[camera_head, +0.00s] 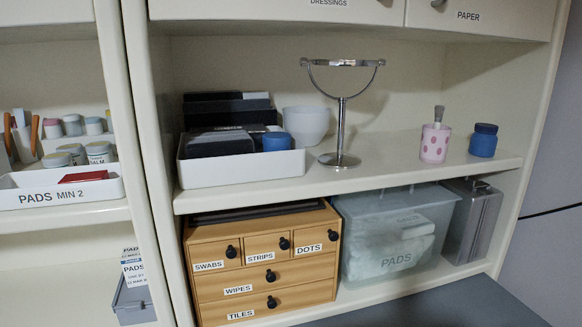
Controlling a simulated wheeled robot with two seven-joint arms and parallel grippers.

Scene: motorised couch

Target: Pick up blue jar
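A blue jar (483,140) with a darker blue lid stands upright near the right end of the open shelf, right of a pink spotted cup. Another blue round object (276,141), which looks like a small jar or lid, sits at the right end of the white tray; its lower part is hidden by the tray's rim. Neither of my grippers shows in the head view.
The pink spotted cup (435,143) holds a small utensil, left of the blue jar. A metal mirror stand (340,130) and the white tray (243,168) of dark boxes stand further left. Below are wooden drawers (262,262), a clear bin (391,240) and a grey surface (440,305).

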